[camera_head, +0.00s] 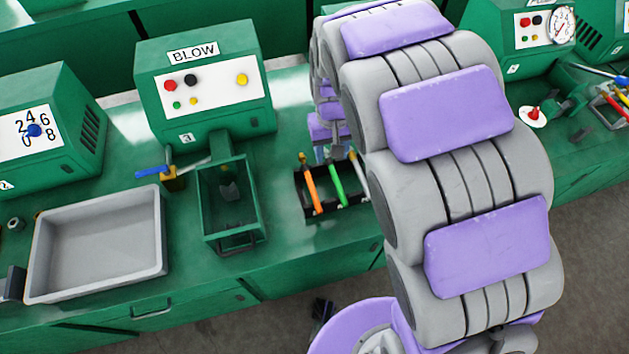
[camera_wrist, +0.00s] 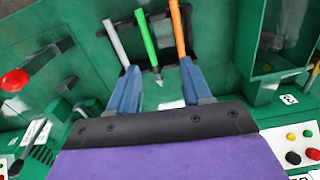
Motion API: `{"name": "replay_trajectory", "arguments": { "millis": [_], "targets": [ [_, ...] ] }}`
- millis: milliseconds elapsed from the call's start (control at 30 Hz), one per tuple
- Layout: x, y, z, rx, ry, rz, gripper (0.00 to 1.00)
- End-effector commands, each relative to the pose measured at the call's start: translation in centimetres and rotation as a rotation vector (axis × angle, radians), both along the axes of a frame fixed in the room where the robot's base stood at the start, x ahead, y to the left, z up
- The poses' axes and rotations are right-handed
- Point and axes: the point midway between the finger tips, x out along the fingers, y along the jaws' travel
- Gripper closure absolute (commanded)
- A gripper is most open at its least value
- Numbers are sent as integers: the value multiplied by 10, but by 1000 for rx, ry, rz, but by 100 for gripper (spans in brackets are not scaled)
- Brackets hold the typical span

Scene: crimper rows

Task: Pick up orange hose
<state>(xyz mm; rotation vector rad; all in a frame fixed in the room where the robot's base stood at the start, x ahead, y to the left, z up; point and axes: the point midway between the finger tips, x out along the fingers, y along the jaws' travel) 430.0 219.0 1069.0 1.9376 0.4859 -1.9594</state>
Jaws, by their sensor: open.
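The orange hose (camera_head: 311,190) lies in a black rack (camera_head: 325,212) on the green bench, left of my arm in the head view. A green hose (camera_head: 336,182) lies beside it. In the wrist view the orange hose (camera_wrist: 178,28) is the rightmost of three, with the green hose (camera_wrist: 148,40) in the middle and a pale grey one (camera_wrist: 115,42) at left. My gripper (camera_wrist: 160,86) is open and empty. Its right blue finger points at the near end of the orange hose, its left at the grey one. Whether either finger touches a hose is unclear. My arm hides part of the rack in the head view.
A green BLOW machine (camera_head: 203,85) with an open green frame (camera_head: 232,240) stands left of the rack. A grey tray (camera_head: 160,225) sits further left. Another machine (camera_head: 515,55) and a holder with coloured tools stand at right. Bare bench lies around the rack.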

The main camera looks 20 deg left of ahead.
Motion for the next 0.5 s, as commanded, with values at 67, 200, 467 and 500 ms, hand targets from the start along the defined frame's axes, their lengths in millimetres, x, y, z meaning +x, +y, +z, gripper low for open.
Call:
{"name": "replay_trajectory", "arguments": {
  "millis": [67,200,467,500],
  "targets": [
    [4,20,-6,1,-2,32,51],
    [8,35,-14,8,-7,60,51],
    [8,29,-39,16,-6,62,51],
    [8,29,-46,16,-6,62,51]
  ]
}}
